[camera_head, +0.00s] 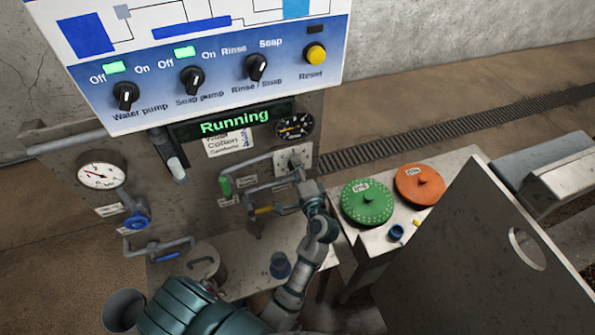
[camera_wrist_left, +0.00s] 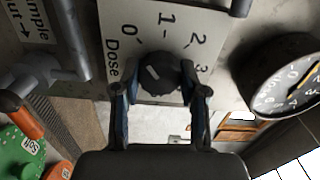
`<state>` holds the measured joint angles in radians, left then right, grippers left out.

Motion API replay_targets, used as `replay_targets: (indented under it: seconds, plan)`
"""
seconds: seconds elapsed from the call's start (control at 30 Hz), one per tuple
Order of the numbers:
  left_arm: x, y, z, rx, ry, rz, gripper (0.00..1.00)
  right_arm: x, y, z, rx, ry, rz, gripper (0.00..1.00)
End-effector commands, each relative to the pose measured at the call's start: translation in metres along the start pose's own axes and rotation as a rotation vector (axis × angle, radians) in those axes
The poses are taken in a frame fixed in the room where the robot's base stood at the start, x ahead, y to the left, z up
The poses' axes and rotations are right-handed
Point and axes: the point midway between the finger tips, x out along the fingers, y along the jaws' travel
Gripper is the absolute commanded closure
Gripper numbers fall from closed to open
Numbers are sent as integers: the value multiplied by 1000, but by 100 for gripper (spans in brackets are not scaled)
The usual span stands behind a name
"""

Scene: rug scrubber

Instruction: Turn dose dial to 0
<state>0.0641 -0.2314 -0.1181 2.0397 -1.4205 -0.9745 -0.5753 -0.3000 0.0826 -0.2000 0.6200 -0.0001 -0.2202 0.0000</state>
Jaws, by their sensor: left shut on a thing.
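The dose dial (camera_wrist_left: 166,74) is a black knob on a pale plate (camera_wrist_left: 112,22) marked Dose, 0, 1, 2 and 3. Its short white mark is on the knob's left side, pointing roughly toward the 0. My left gripper (camera_wrist_left: 158,92) has one finger on each side of the knob and is shut on it. In the head view the plate (camera_head: 295,153) is on the machine's panel, below the round gauge. There my left gripper (camera_head: 299,181) reaches up to it and hides part of the dial. My right gripper is in neither view.
A round gauge (camera_wrist_left: 287,80) sits close beside the dial plate. Pipes with a green-handled valve (camera_head: 225,185) are left of the gripper. Green (camera_head: 367,203) and orange (camera_head: 419,185) lids sit on a bench to the right. A display (camera_head: 234,121) reads Running.

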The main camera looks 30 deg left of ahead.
Motion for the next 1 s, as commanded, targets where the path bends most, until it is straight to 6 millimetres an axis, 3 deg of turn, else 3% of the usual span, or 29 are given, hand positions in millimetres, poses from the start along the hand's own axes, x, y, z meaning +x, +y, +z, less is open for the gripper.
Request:
replay_targets:
  seconds: [0.03,0.8,0.83,0.93,1.0]
  plan:
    - [-1,12,1,-17,-5,20,92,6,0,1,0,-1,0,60]
    - [0,10,1,-120,-5,20,92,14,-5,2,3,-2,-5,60]
    - [0,10,1,-120,-5,20,55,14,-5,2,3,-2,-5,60]
    - [0,9,0,-120,-5,18,32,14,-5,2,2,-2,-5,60]
    - [0,7,0,-121,-4,15,32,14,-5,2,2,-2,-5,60]
